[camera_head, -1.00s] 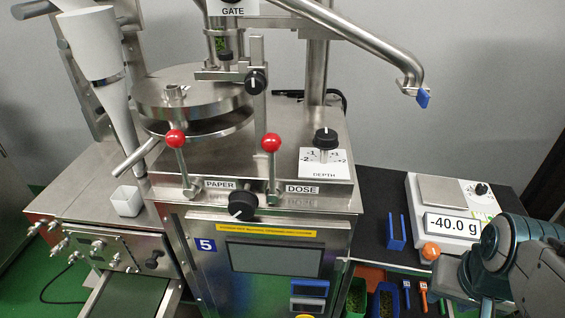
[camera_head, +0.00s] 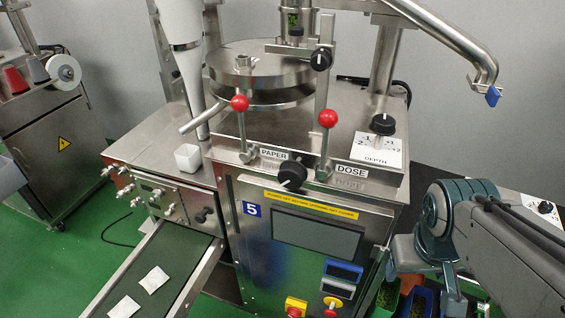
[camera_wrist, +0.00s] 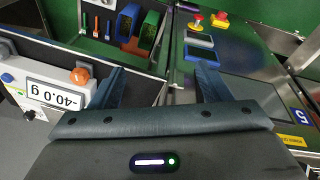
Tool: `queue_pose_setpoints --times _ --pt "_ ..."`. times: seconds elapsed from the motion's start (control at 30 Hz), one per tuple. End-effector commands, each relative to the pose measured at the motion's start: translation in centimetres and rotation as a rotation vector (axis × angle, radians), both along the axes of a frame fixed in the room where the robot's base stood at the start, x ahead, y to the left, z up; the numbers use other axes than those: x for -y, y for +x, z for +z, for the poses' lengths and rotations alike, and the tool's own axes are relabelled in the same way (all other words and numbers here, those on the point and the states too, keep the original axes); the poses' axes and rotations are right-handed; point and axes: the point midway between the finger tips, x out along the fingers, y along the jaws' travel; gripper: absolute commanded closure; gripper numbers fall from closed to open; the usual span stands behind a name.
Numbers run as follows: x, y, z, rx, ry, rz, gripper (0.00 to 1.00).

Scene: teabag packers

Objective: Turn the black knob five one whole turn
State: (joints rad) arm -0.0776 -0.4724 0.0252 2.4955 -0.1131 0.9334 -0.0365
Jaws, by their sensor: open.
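The machine marked 5 (camera_head: 252,209) carries a black knob (camera_head: 292,176) with a white pointer line, on its front below the PAPER and DOSE labels. I take this as knob five. It does not show in the wrist view. My gripper (camera_wrist: 160,72) is open and empty, its two fingers apart over the machine's right side. The wrist view shows the 5 label (camera_wrist: 303,117) upside down at the right edge.
Two red-balled levers (camera_head: 240,104) stand above the knob. Other black knobs sit by the DEPTH plate (camera_head: 376,149) and on the column (camera_head: 321,59). A screen (camera_head: 317,236) lies below. A conveyor (camera_head: 150,272) with teabags runs at left. The scale (camera_wrist: 55,92) stands right of the machine.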

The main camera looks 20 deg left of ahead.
Motion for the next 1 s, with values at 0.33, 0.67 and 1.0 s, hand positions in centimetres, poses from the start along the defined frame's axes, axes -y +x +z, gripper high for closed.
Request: queue_pose_setpoints --times 0.33,0.67,1.0 --pt "-4.3 1.6 -2.6 -0.224 -0.766 1.056 0.29" --pt "-17.6 2.9 1.3 -0.191 -1.708 1.751 0.29" --pt "-26.8 -1.0 4.2 -0.04 -2.24 1.85 0.29"
